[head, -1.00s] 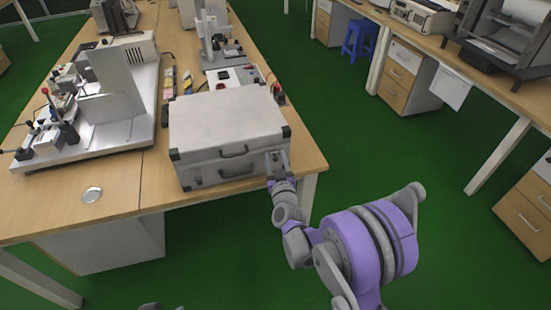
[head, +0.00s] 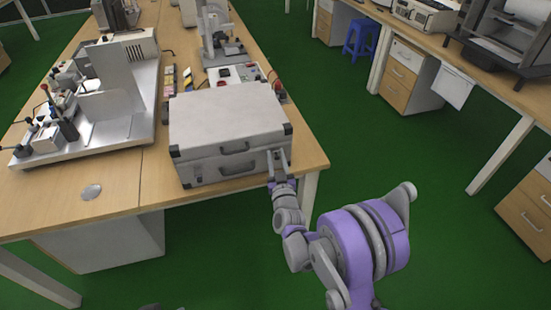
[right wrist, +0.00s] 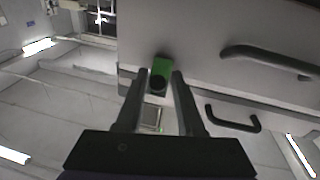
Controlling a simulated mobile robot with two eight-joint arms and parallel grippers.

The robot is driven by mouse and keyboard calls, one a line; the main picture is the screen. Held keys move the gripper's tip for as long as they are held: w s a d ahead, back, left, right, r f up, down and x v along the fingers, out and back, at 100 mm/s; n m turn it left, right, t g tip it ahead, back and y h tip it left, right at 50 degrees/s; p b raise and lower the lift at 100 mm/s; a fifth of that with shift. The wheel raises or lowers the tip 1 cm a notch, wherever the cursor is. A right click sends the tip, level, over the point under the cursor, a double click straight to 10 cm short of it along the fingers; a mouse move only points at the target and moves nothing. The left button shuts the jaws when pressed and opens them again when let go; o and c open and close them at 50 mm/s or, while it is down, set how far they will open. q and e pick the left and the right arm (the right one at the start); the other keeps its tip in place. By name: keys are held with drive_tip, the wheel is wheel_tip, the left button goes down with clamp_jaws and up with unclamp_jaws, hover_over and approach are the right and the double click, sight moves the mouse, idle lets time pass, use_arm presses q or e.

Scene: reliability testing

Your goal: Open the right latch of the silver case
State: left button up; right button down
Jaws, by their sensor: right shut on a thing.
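The silver case (head: 228,115) lies flat near the front right corner of the wooden table, lid down. Two dark handles show on its front in the head view (head: 235,150) and in the right wrist view (right wrist: 232,122). My right gripper (head: 278,153) is at the right end of the case front. In the right wrist view its fingers (right wrist: 159,80) stand close on either side of the right latch (right wrist: 161,67), a small green and black part. The gripper is shut on this latch. The arm hides part of the case's lower right front. My left gripper is out of view.
A metal test rig (head: 110,115) stands left of the case. A stand (head: 218,40) and a small instrument box (head: 235,76) are behind it.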

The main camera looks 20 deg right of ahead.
drive_tip(key=shift+d+f+m+t+h+b, duration=0.1)
drive_tip(key=shift+f+m+t+h+b, duration=0.3)
drive_tip(key=shift+t+b, duration=1)
drive_tip(key=shift+d+f+m+t+h+b, duration=0.1)
drive_tip(key=shift+f+m+t+h+b, duration=0.3)
drive_tip(key=shift+t+b, duration=0.95)
drive_tip(key=shift+d+f+m+t+h+b, duration=0.2)
drive_tip(key=shift+f+t+b, duration=0.5)
drive_tip(key=shift+b, duration=1.15)
drive_tip(key=shift+a+r+t+h, duration=0.15)
drive_tip(key=shift+r+t+h, duration=0.05)
drive_tip(key=shift+t+h, duration=0.1)
drive_tip(key=c, duration=0.8)
unclamp_jaws()
drive_tip(key=shift+o, duration=0.2)
drive_tip(key=shift+a, duration=0.1)
